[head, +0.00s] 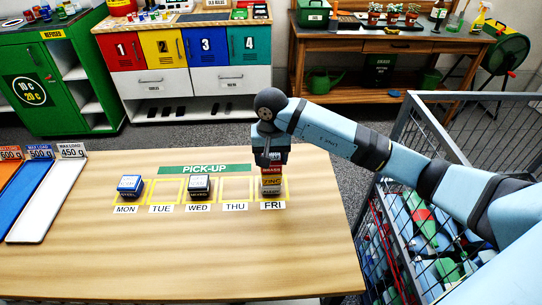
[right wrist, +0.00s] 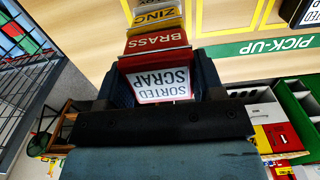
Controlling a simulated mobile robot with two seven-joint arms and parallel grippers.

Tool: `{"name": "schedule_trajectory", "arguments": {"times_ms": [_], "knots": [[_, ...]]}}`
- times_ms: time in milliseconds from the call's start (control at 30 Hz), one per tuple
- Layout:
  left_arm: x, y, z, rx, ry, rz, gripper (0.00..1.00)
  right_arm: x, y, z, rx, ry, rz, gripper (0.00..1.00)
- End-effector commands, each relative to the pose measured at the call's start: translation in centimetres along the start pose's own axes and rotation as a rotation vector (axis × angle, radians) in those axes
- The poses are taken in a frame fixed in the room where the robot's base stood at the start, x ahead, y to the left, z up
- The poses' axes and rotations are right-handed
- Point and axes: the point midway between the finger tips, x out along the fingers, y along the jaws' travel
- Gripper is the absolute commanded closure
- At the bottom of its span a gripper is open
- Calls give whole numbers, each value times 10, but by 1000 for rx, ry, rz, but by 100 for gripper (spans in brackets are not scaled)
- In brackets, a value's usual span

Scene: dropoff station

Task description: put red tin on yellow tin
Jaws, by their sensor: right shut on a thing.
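The red tin (head: 271,169), marked BRASS, is between the fingers of my right gripper (head: 270,160) over the FRI square. In the right wrist view the gripper (right wrist: 160,88) is shut around the red tin (right wrist: 155,42), whose white lid reads SORTED SCRAP. The yellow tin (head: 271,181), marked ZINC, is directly below the red one and lined up with it. It also shows in the right wrist view (right wrist: 157,17). I cannot tell whether the two tins touch or a thin gap is left. My left gripper is out of view.
Another tin (head: 271,191) is under the yellow one. A blue tin (head: 130,185) stands at MON and a black tin (head: 199,186) at WED. TUE and THU are empty. Trays (head: 48,200) lie at the table's left; a wire cage cart (head: 400,225) stands at its right.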

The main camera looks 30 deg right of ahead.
Motion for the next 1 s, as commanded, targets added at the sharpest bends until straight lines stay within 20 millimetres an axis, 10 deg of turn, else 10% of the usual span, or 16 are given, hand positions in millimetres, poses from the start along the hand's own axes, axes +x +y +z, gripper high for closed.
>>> {"name": "schedule_trajectory", "arguments": {"times_ms": [67, 100, 200, 633, 1000], "knots": [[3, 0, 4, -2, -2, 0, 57, 4, 0, 0, 0, 1, 0, 67], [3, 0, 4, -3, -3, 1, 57, 4, 0, 0, 0, 1, 0, 36], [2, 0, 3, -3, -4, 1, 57, 3, 0, 0, 0, 0, 0, 13], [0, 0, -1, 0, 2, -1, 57, -8, 0, -1, 0, 3, -1, 13], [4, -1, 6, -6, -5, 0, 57, -85, 0, -1, 0, 5, -1, 13]]}}
